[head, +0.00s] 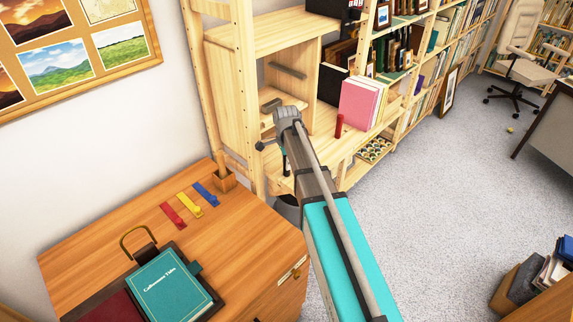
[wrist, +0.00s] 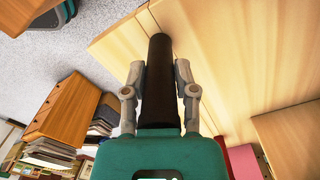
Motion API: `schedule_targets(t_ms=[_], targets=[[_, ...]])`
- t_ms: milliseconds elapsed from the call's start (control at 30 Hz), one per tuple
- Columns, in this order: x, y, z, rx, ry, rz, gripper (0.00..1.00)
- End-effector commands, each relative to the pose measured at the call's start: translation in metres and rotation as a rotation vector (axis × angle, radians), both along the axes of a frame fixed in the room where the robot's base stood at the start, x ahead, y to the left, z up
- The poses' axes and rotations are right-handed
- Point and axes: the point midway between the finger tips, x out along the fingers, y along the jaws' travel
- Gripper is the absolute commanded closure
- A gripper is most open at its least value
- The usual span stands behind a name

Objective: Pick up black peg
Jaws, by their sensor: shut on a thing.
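The black peg (wrist: 158,62) is a dark cylinder in the middle of the wrist view. My gripper (wrist: 160,76) has one finger on each side of it and is shut on it. The peg's far end shows in front of the pale wood of the shelf; whether it touches the wood I cannot tell. In the head view my own arm reaches to the shelf unit and hides most of the gripper and the peg.
A red peg (head: 339,126) stands upright on the wooden shelf (head: 352,145), beside pink books (head: 360,104). A wooden cabinet (head: 240,235) with a teal book (head: 168,286) and coloured tags is at lower left. The carpet (head: 440,200) at right is mostly clear.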

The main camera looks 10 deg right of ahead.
Motion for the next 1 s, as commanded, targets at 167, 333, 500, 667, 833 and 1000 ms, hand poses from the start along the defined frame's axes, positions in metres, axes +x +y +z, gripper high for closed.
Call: schedule_targets(t_ms=[167, 333, 500, 667, 833, 1000], targets=[[0.000, 0.000, 0.000, 0.000, 0.000, 0.000, 1.00], [0.000, 0.000, 0.000, 0.000, 0.000, 0.000, 1.00], [0.000, 0.000, 0.004, 0.000, 0.000, 0.000, 1.00], [0.000, 0.000, 0.012, 0.000, 0.000, -0.001, 1.00], [0.000, 0.000, 0.026, 0.000, 0.000, -0.001, 1.00], [-0.009, -0.003, 0.044, 0.000, 0.000, -0.001, 1.00]])
